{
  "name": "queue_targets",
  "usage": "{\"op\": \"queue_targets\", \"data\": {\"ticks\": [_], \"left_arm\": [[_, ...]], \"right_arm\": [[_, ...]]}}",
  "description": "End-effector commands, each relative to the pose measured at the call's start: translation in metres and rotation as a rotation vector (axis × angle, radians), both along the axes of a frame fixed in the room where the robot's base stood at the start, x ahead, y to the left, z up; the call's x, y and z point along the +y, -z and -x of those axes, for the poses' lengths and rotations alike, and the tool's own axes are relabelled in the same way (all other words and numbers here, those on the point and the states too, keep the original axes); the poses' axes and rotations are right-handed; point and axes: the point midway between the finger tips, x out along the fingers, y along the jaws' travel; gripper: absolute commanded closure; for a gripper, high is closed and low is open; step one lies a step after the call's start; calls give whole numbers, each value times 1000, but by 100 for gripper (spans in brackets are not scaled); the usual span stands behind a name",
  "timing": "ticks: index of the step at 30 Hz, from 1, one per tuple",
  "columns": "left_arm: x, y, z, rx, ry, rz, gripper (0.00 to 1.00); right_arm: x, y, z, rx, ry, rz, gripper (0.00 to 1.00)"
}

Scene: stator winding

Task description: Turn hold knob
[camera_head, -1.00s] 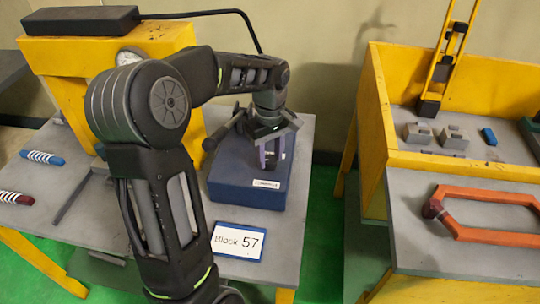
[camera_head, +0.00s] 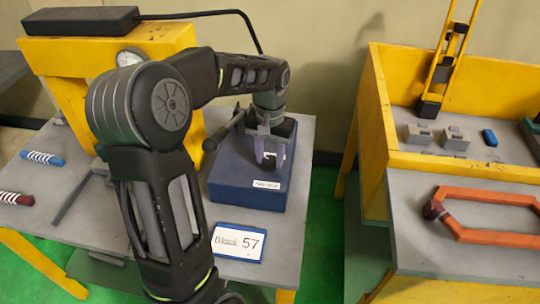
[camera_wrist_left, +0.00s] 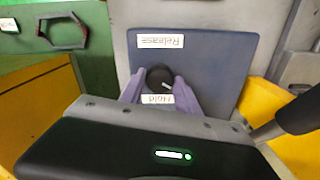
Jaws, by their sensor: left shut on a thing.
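The black round knob (camera_wrist_left: 159,77) sits on a blue box (camera_head: 226,183), between a "Release" label (camera_wrist_left: 160,41) and a "Hold" label (camera_wrist_left: 158,100). A small pale mark on the knob lies on its side toward the "Hold" label. My left gripper (camera_head: 270,158) is over the box, its two purple fingers on either side of the knob, shut on it. The fingers also show in the left wrist view (camera_wrist_left: 159,84). In the head view the knob is mostly hidden by the gripper. My right gripper is not in view.
A "Block 57" card (camera_head: 238,243) lies in front of the box. A yellow press with a gauge (camera_head: 130,57) stands behind my left arm. Striped coils (camera_head: 42,158) lie at the left. An orange coil (camera_head: 490,237) lies on the right bench, across a gap.

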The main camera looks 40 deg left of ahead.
Motion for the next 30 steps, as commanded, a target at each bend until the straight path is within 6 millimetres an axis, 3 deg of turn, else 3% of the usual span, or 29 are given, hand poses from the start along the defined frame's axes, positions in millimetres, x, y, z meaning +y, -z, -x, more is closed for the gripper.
{"op": "queue_targets", "data": {"ticks": [30], "left_arm": [[1,-1,-1,-4,934,-3,100]], "right_arm": [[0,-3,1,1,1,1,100]]}}
